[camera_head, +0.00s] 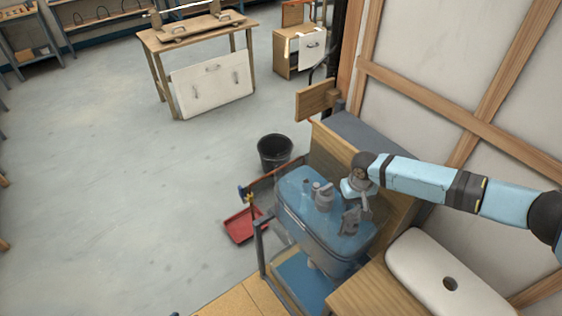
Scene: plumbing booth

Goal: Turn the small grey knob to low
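A clear tank (290,222) with blue inside stands in a metal frame at the lower middle of the head view. Grey fittings (322,195) sit inside it, left of my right gripper. My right arm comes in from the right and bends down over the tank. My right gripper (350,222) points down at the right part of the tank, among the grey parts there. Its fingers are small and dark, and I cannot tell whether they are open or touching anything. I cannot make out for certain which grey part is the small knob. My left gripper is out of view.
A white tank lid (448,278) with a round hole lies on a wooden top at lower right. A wood-framed wall (450,65) rises behind my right arm. A black bucket (274,152) and a red dustpan (243,226) are on the floor. The floor at left is clear.

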